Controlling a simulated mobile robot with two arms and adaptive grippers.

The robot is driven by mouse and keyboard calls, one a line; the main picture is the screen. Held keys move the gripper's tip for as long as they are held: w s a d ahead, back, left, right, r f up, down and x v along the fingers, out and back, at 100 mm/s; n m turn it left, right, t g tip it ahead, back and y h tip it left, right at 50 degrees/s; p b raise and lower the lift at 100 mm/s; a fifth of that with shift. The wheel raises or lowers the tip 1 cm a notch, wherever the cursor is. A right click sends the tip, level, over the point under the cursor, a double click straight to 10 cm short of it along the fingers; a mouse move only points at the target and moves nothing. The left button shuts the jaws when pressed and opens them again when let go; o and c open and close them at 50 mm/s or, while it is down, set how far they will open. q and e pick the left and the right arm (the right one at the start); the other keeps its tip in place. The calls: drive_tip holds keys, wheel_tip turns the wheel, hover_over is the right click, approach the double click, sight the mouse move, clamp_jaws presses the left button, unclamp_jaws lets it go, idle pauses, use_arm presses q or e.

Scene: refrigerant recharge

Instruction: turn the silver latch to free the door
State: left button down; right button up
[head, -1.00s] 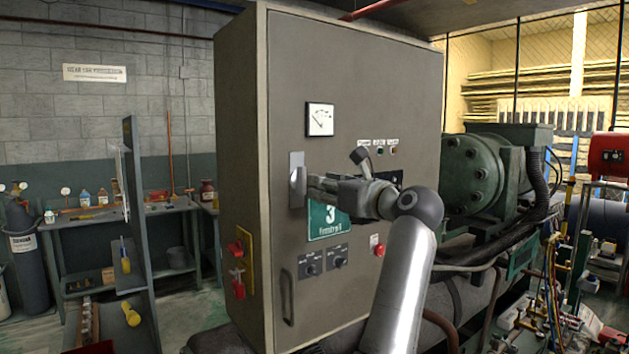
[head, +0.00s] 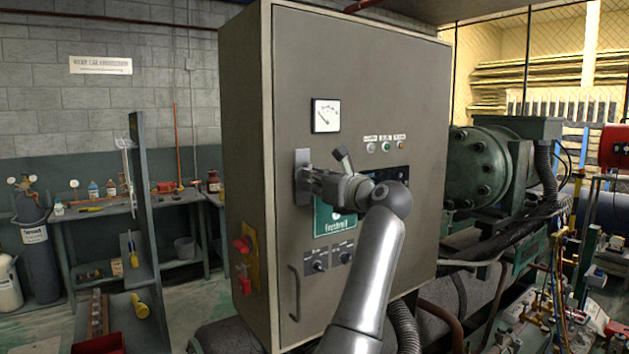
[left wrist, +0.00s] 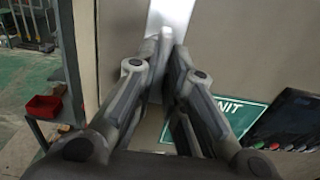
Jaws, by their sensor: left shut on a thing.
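The silver latch (head: 302,158) is on the left side of the grey cabinet door (head: 390,95), below a square gauge. Its upper plate shows in the head view, and its lower part is hidden behind my left gripper (head: 308,184). In the left wrist view, the latch (left wrist: 172,16) is bright metal at the top, and the gripper (left wrist: 165,48) has its fingertips closed on its lower part. The exact grip is partly hidden by the fingers. The door lies flat in the cabinet front. My right gripper is not in view.
A dark pull handle (head: 294,293) is low on the door. Red padlock-like parts (head: 244,262) hang on the cabinet's left side. A green compressor (head: 480,165) stands close on the right. Open floor lies to the left, before a workbench (head: 90,214).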

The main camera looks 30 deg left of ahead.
use_arm(q)
drive_tip(key=n+b, duration=0.2)
drive_tip(key=n, duration=0.2)
drive_tip(key=shift+r, duration=0.1)
idle(0.4)
